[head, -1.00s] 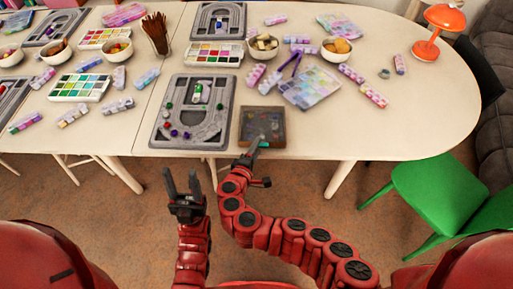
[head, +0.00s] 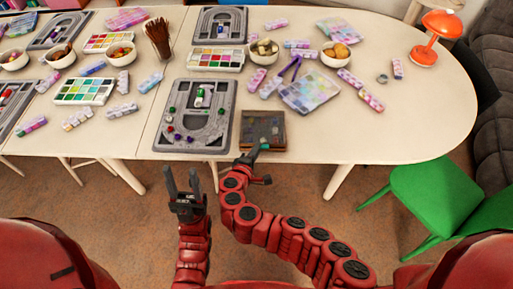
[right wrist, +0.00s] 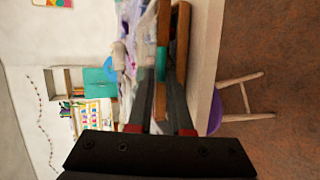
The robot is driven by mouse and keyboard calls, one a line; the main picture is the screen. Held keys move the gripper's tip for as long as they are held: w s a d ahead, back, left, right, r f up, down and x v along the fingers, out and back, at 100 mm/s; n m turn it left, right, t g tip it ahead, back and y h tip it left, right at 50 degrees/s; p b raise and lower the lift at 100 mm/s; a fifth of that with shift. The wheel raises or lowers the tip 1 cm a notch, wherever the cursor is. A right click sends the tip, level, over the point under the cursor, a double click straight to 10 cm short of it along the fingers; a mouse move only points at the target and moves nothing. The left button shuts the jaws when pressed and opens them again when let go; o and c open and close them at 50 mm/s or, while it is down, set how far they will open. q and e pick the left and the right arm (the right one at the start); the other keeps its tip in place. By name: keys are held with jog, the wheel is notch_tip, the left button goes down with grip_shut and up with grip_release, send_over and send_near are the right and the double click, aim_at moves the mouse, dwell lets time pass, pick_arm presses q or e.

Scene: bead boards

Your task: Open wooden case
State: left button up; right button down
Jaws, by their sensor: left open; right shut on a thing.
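The wooden case (head: 263,126) lies at the table's front edge, with a see-through top and brown rim. My right gripper (head: 257,153) is at its front side, shut on a small teal tab (right wrist: 161,65) at the case's edge. In the right wrist view the case shows as two brown wooden edges (right wrist: 182,45) with a dark gap between them, so the lid seems slightly raised. The fingers hide part of the front. My left gripper (head: 184,183) is open and empty, in front of the table and left of the case.
A grey bead board (head: 166,128) with beads lies just left of the case. A clear bead box (head: 310,92) and several bead tubes lie behind it. The table right of the case is bare. A green chair (head: 435,195) stands at the right.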

jog(key=shift+w+r+g+p, duration=0.2)
jog(key=shift+r+g+p, duration=0.3)
jog(key=shift+r+p, duration=0.9)
jog(key=shift+f+p, duration=0.25)
jog(key=shift+p, duration=0.3)
jog(key=shift+f, duration=0.1)
